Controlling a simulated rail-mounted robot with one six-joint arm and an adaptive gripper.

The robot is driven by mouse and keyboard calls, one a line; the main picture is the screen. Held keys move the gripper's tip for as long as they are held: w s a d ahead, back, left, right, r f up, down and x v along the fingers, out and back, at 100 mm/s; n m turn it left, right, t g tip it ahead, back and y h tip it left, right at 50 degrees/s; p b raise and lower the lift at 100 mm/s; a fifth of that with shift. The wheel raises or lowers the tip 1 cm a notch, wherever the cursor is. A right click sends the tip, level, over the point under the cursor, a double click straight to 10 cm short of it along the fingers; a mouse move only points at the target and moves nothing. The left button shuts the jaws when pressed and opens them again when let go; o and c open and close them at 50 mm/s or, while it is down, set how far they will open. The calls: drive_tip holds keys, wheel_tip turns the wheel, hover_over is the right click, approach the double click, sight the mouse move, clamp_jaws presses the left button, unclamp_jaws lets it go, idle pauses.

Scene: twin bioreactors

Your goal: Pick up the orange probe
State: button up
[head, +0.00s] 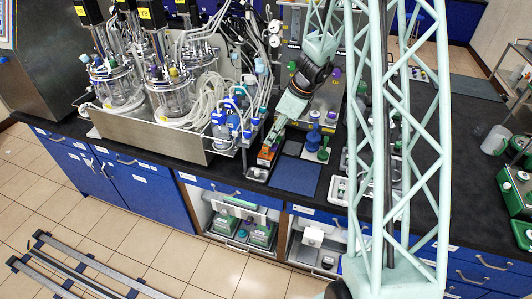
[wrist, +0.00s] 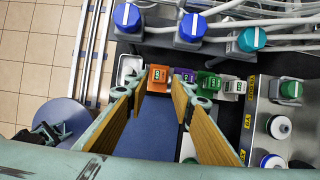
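The orange probe (wrist: 158,77) stands at the left end of a short row of coloured probes in the wrist view. In the head view, the orange probe (head: 265,156) shows at the tip of my gripper (head: 270,147), partly covered by it. In the wrist view my gripper (wrist: 158,88) is open, with its two wood-coloured finger pads apart. The orange probe appears between or just beyond the fingertips, with a small gap on each side. I cannot tell the exact depth.
A purple probe (wrist: 186,75), a green probe (wrist: 208,81) and a white probe (wrist: 232,88) stand close to its right. Blue and green pieces (head: 315,138) stand nearby.

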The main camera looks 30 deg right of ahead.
sight(266, 146)
drive_tip(key=shift+f, duration=0.1)
drive_tip(key=shift+b+x, duration=0.4)
drive_tip(key=shift+x, duration=2.1)
drive_tip(key=c, duration=0.6)
